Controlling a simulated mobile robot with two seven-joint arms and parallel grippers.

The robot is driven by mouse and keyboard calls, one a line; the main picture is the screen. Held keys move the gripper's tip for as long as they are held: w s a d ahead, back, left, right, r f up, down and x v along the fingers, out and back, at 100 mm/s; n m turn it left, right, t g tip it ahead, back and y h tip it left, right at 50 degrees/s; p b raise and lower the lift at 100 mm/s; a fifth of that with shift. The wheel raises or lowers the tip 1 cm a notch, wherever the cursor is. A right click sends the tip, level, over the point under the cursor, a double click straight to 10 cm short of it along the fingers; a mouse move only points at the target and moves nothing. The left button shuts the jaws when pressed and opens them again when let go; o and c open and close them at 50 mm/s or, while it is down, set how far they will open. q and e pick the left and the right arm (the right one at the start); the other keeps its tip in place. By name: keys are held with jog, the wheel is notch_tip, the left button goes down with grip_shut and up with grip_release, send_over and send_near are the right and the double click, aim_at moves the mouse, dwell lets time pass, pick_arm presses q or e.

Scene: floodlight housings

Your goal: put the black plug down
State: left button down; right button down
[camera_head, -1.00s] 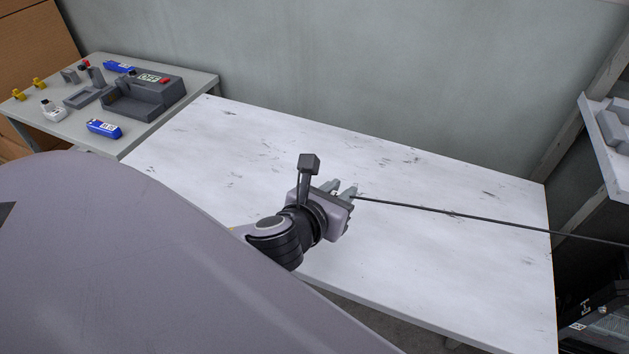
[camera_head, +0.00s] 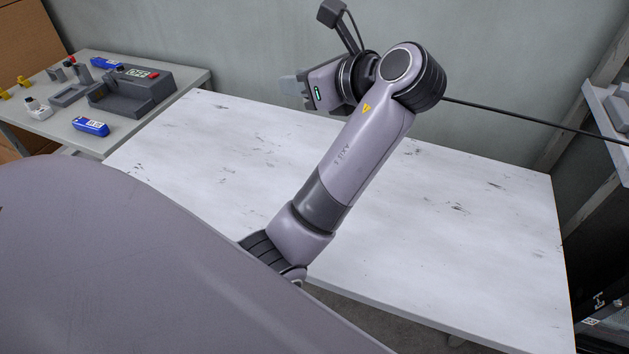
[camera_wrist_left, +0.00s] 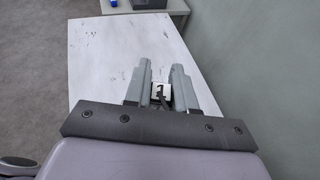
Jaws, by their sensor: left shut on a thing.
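My left gripper (camera_head: 289,88) is raised above the far side of the white table, pointing left in the head view. In the left wrist view the gripper (camera_wrist_left: 162,68) has its two grey fingers on either side of a small piece with a white face and dark marks, the plug (camera_wrist_left: 160,91). The gripper is shut on it. Most of the plug is hidden between the fingers, and my arm hides it in the head view. A black cable (camera_head: 520,116) runs from behind my wrist to the right edge. My right gripper is not in view.
The white table (camera_head: 450,230) is bare. A grey side table (camera_head: 55,129) at the left holds a dark test fixture (camera_head: 130,97) marked OFF, blue devices (camera_head: 91,126), and several small parts. A wall stands close behind. Shelving (camera_head: 607,112) is at the right.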

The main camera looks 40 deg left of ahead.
pick_arm(q)
notch_tip(320, 180, down, 20)
jog(key=b, duration=0.3)
jog(key=shift+s, duration=0.1)
jog(key=c, duration=0.9)
grip_release()
jog(key=shift+f, duration=0.1)
jog(key=shift+c, duration=0.2)
